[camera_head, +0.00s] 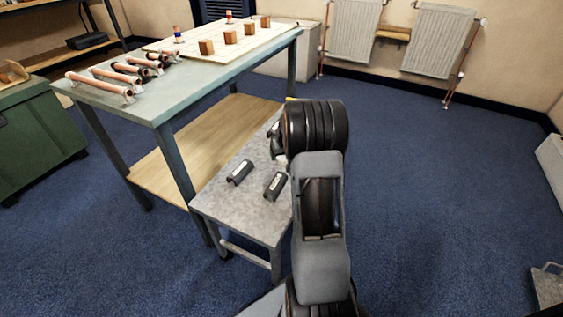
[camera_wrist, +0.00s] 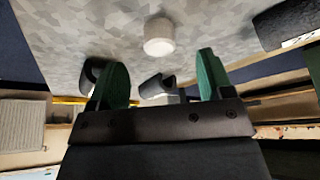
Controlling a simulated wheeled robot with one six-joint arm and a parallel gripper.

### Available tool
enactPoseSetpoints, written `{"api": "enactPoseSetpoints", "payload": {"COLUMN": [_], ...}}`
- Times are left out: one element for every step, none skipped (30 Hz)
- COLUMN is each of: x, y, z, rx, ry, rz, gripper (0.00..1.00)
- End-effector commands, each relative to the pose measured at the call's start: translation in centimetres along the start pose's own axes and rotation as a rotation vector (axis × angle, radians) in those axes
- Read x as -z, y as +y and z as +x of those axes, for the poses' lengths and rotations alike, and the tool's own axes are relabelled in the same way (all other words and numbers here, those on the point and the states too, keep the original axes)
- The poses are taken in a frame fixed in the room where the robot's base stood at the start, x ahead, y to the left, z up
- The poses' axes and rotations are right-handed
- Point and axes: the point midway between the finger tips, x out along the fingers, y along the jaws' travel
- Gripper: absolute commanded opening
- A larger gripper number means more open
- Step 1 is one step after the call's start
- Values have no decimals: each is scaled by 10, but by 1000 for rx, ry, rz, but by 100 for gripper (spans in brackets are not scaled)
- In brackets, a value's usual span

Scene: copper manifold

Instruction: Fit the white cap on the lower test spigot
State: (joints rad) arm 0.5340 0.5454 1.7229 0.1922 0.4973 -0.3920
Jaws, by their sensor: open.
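The white cap (camera_wrist: 159,37) sits on the grey speckled top of a low stand (camera_wrist: 215,28) in the wrist view. In the head view my arm hides the gripper and the cap. I cannot pick out the lower test spigot in either view. Copper pipe pieces (camera_head: 97,82) lie at the left end of the workbench.
Black half-round pieces with pale labels (camera_head: 240,172) lie on the low stand (camera_head: 225,205). The workbench (camera_head: 150,108) beside it carries a pale board (camera_head: 190,38) with several wooden blocks (camera_head: 206,47). Radiators (camera_head: 440,40) hang at the back. Blue carpet at right is mostly clear.

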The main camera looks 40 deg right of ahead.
Motion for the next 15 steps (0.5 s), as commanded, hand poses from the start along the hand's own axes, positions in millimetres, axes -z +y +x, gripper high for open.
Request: {"api": "enactPoseSetpoints", "payload": {"x": [-1,-1,-1,-1,-1,-1,0,0,0,0,0,1,1,1,1], "y": [0,0,0,0,1,1,1,1,1,1,1,1,1,1,1], "z": [7,10,16,20,24,31,35,38,43,46,48,49,49,49,48], "rx": [0,1,1,1,1,1,1,1,1,1,1,0,0,0,0], "ry": [-2,-2,-2,-2,-2,-2,-2,-2,-2,-2,-2,-2,-1,-1,-1], "rz": [0,0,-1,-1,-1,-1,-1,-1,-1,-1,-1,-1,-1,-1,-1], "gripper": [74,74,74,74,74,74,74,74,74,74,74,74,74,74,74]}}
